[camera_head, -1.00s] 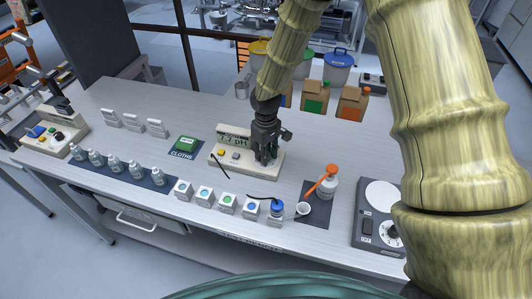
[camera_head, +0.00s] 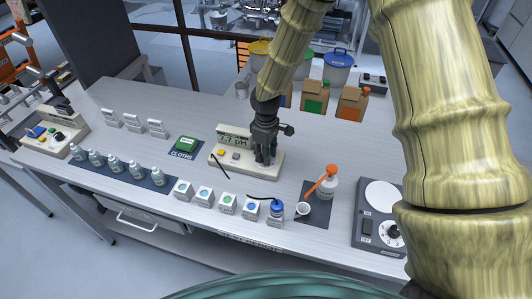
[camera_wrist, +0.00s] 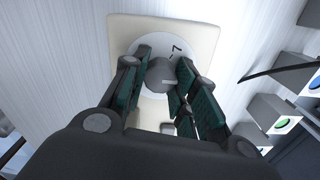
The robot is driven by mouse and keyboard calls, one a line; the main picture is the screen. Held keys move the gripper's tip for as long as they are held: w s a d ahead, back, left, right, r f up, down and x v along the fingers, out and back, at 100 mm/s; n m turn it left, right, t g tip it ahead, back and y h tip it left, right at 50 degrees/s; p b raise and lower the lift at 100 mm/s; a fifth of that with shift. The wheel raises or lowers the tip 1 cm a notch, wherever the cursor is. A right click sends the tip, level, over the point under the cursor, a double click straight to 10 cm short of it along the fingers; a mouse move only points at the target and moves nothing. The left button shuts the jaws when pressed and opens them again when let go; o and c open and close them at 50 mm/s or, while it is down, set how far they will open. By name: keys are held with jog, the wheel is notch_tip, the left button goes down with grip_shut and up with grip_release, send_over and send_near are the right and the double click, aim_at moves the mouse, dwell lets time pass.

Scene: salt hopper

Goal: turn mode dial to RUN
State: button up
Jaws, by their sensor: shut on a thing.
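My gripper (camera_head: 264,152) reaches down over the right end of the beige pH meter (camera_head: 224,161). In the wrist view its dark green fingers (camera_wrist: 163,80) are shut on a grey round dial knob (camera_wrist: 160,73), one finger on each side. The knob sits on a white disc (camera_wrist: 181,47) with dark marks, on the beige meter body (camera_wrist: 125,27). The marks are too partly covered to read as a setting. The meter's screen (camera_head: 233,138) shows a pH reading. The dial is hidden by my fingers in the head view.
A yellow button (camera_head: 221,153) and a grey button (camera_head: 236,156) are left of my gripper. A black probe lies at the meter's front.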

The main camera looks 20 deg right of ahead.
jog(key=o, duration=1.1)
jog(key=shift+c, duration=0.2)
notch_tip(320, 180, up, 12)
dwell(0.3)
